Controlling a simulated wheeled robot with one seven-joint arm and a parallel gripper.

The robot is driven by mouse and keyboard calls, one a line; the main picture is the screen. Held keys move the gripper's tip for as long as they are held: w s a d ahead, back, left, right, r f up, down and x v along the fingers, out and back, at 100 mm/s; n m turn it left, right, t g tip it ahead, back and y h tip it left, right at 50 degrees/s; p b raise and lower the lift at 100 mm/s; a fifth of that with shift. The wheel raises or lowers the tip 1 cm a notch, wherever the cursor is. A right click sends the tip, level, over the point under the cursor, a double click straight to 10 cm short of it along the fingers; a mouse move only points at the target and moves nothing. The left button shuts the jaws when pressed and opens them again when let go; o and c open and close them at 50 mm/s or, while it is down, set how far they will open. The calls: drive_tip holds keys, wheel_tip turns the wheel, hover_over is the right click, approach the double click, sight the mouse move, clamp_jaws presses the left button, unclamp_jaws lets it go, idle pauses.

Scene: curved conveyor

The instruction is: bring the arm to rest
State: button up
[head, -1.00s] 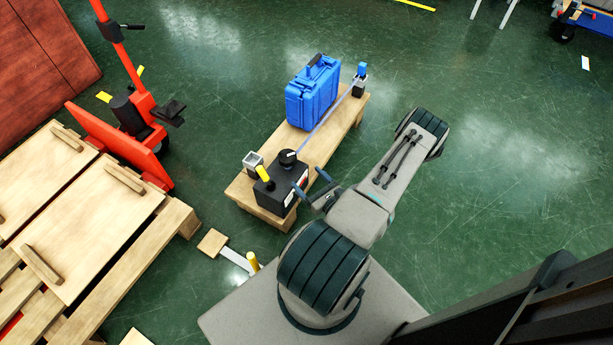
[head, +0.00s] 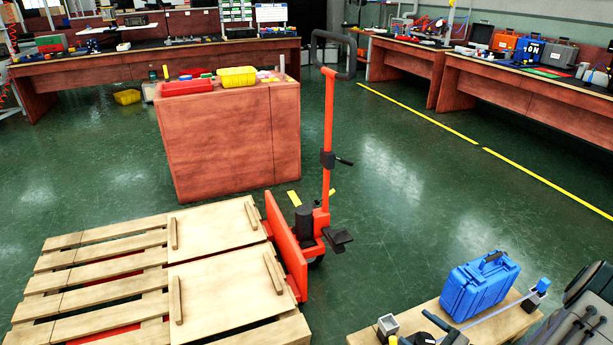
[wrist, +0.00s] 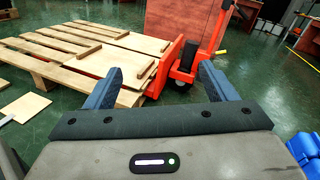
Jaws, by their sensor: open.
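My gripper (wrist: 163,90) shows in the wrist view with its two blue fingers wide apart and nothing between them. It faces the red pallet jack (wrist: 185,65) and the wooden pallet (wrist: 75,50), and is apart from both. In the head view, part of my arm (head: 588,315) shows at the lower right edge. The gripper itself is outside the head view or too cut off to make out there.
A blue case (head: 478,287) stands on a low wooden bench (head: 515,322) beside my arm. The pallet jack (head: 325,160) and pallet (head: 100,275) stand left, before a red-brown cabinet (head: 230,140). Workbenches (head: 150,62) line the back. Green floor (head: 420,200) is clear between.

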drive_tip(key=s+a+r+n+g+p, duration=0.3)
drive_tip(key=a+r+n+g+p, duration=0.35)
drive_tip(key=r, duration=0.65)
drive_tip(key=s+a+r+n+g+p, duration=0.25)
drive_tip(key=a+r+n+g, duration=0.6)
drive_tip(key=r, duration=0.45)
drive_tip(key=s+r+n+t+h+p, duration=0.1)
drive_tip(key=s+r+n+h+p, duration=0.2)
drive_tip(key=r, duration=0.8)
drive_tip(key=s+a+r+n+t+h+p, duration=0.1)
drive_tip(key=s+r+n+t+h+p, duration=0.1)
drive_tip(key=r+n+h+p, duration=0.5)
wheel_tip(320, 180, up, 5)
drive_tip(key=shift+s+a+r+n+t+h+p, duration=0.25)
drive_tip(key=shift+s+h+p, duration=0.2)
drive_tip(key=shift+s, duration=0.4)
